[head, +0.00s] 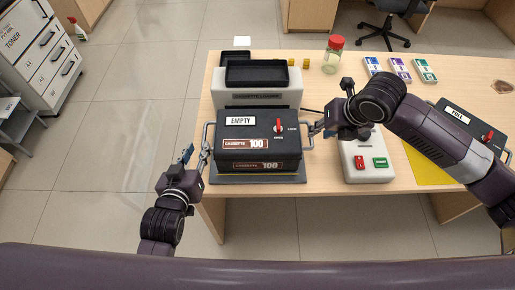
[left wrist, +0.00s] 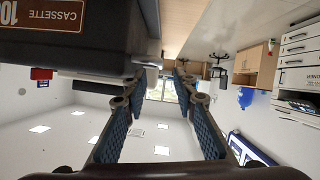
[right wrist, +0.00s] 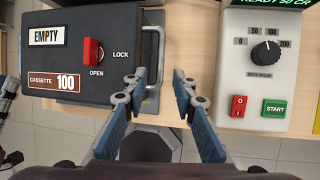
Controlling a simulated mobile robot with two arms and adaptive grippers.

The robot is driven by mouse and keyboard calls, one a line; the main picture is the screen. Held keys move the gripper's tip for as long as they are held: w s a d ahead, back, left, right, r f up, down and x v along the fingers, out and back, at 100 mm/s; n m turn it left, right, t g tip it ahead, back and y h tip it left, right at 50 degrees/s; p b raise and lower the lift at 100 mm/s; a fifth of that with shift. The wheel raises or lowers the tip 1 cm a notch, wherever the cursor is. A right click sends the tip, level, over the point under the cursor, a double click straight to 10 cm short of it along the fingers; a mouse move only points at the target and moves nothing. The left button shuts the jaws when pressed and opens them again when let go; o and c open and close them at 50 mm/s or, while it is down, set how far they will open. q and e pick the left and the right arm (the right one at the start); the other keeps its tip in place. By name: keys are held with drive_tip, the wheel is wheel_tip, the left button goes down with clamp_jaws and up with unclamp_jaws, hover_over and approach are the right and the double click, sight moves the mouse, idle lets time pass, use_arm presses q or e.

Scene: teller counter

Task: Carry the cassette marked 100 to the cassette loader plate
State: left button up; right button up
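The black cassette marked 100 (head: 260,138) has an EMPTY label and a red latch. It sits at the counter's front left on a dark flat plate (head: 219,179); I cannot tell if this is the loader plate. It also shows in the right wrist view (right wrist: 75,62) and left wrist view (left wrist: 95,22). My left gripper (head: 204,156) is open beside its left handle (head: 207,136). My right gripper (right wrist: 160,80) is open, its fingertips around or just above the right handle (right wrist: 160,50); depth is unclear.
A grey machine with a black top tray (head: 257,73) stands behind the cassette. A white control box (head: 366,160) with red and green buttons is close to its right. A FULL cassette (head: 470,128) sits by a yellow mat (head: 425,168), partly behind my right arm. A red-capped jar (head: 333,55) stands farther back.

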drive_tip(key=shift+v, duration=2.2)
